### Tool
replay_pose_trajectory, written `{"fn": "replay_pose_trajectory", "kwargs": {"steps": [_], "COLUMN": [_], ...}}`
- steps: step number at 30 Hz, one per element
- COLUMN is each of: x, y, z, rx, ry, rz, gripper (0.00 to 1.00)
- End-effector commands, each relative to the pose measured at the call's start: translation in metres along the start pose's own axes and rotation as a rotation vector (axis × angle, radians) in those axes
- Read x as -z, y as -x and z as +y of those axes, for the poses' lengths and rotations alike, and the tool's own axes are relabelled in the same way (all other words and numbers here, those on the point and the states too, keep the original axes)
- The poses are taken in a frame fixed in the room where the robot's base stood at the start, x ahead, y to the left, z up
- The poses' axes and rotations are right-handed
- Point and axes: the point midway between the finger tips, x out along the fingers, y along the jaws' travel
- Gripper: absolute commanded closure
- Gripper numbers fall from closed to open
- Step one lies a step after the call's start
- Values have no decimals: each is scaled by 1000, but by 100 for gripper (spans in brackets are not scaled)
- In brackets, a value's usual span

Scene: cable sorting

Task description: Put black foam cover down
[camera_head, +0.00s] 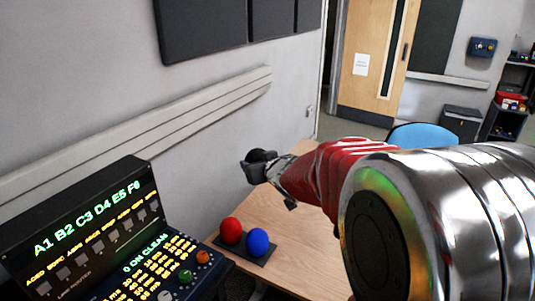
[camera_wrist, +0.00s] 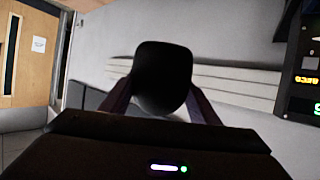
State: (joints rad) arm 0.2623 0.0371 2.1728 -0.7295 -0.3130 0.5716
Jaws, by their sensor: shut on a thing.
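My gripper (camera_head: 256,168) is shut on the black foam cover (camera_wrist: 162,78). In the wrist view the cover is a dark rounded shape between the two fingers. In the head view the cover (camera_head: 262,156) is a small black round form at the end of my red arm. My gripper holds it in the air, by the look of it over the far left part of the wooden table (camera_head: 305,255), near the wall. The underside of the cover is hidden in the head view.
A red ball (camera_head: 231,229) and a blue ball (camera_head: 257,242) sit on a dark base at the table's left edge. A black console (camera_head: 90,235) with lit green text stands at the lower left. A blue chair back (camera_head: 423,133) is behind my arm. The visible tabletop is otherwise clear.

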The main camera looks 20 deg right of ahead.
Motion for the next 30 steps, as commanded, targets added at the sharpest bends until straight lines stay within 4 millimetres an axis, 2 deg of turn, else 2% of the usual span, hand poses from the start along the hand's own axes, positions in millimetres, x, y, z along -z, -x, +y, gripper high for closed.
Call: {"fn": "replay_pose_trajectory", "kwargs": {"steps": [10, 14, 18, 21, 24, 30], "x": [-42, -69, -104, -120, -128, -128], "y": [-17, -23, -28, -28, -28, -28], "z": [-43, -67, -100, -114, -120, -120], "rx": [7, 14, 28, 35, 37, 37], "ry": [1, 4, 12, 16, 17, 16], "rz": [-3, -5, -5, -1, 1, 3], "gripper": [65, 65, 65, 65, 65, 65]}}
